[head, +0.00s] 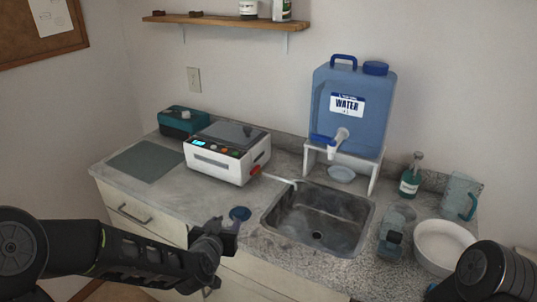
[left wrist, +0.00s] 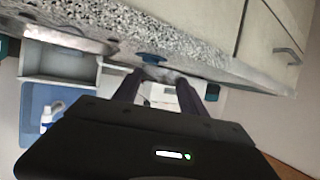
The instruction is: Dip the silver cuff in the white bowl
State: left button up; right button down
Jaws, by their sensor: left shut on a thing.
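The white bowl (head: 443,246) stands on the counter at the far right, beside the sink; its inside looks pale. My left gripper (head: 228,236) is over the front edge of the counter, left of the sink and far from the bowl. In the left wrist view its two dark fingers (left wrist: 158,82) are shut on a small greyish thing (left wrist: 160,73) at their tips, which looks like the silver cuff. It is small and mostly hidden, so its shape and tilt cannot be told. My right gripper is out of view; only part of my right arm shows at the lower right.
The sink (head: 318,222) lies between my left gripper and the bowl. A blue disc (head: 240,213) is on the counter near the gripper. A soap bottle (head: 410,175), a clear jug (head: 460,196) and a glass container (head: 396,228) crowd the bowl. The blue water jug (head: 350,112) stands behind.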

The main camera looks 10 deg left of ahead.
pick_arm(q)
jog(key=w+d+r+m+g+h, duration=0.1)
jog(key=w+d+r+m+h, duration=0.1)
jog(key=w+r+m+h, duration=0.3)
notch_tip(320, 180, up, 4)
jog(key=w+h, duration=0.1)
jog(key=w, duration=0.1)
jog(key=shift+w+d, duration=0.3)
jog(key=shift+w, duration=0.05)
jog(key=shift+w, duration=0.1)
jog(key=shift+a+f+y, duration=0.3)
jog(key=shift+a+f, duration=0.35)
jog(key=shift+a, duration=0.05)
